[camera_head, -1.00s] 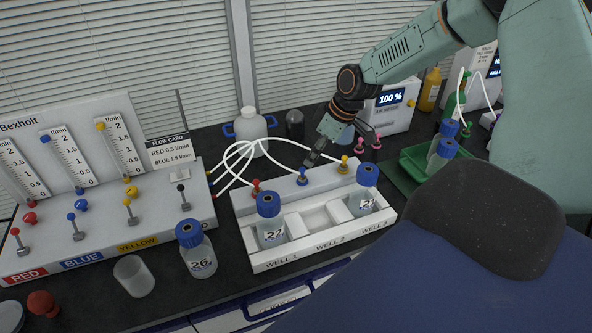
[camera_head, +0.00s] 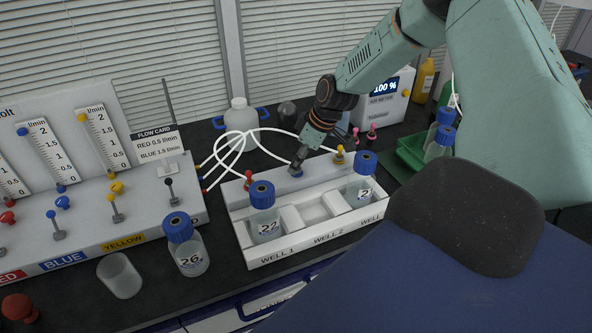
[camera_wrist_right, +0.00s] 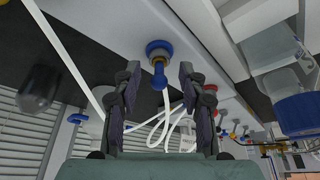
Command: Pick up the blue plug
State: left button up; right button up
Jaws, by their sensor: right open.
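The blue plug (camera_head: 295,174) sits on the back ledge of the white well rack (camera_head: 262,257), between a red plug and a yellow plug. My right gripper (camera_head: 298,165) is right above it in the head view and partly hides it. In the right wrist view the blue plug (camera_wrist_right: 158,52) has a round head, a blue stem and a white tube. There the open right gripper (camera_wrist_right: 158,76) has one finger on each side of the stem, with gaps and nothing held. My left gripper is not in view.
White tubes (camera_head: 232,150) loop behind the rack. Blue-capped bottles (camera_head: 264,222) stand in the rack, another bottle (camera_head: 187,252) on the dark bench. A flow panel stands at the left.

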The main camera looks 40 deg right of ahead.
jog(key=shift+w+d+f, duration=0.2)
jog(key=shift+s+a+r, duration=0.2)
jog(key=shift+s+r, duration=0.1)
jog(key=shift+s, duration=0.05)
jog(key=c, duration=0.3)
jog(key=shift+c, duration=0.8)
jog(key=shift+w+d+f, duration=0.1)
jog(key=shift+w+f, duration=0.15)
grip_shut()
jog(key=shift+s+r, duration=0.1)
jog(key=shift+s, duration=0.05)
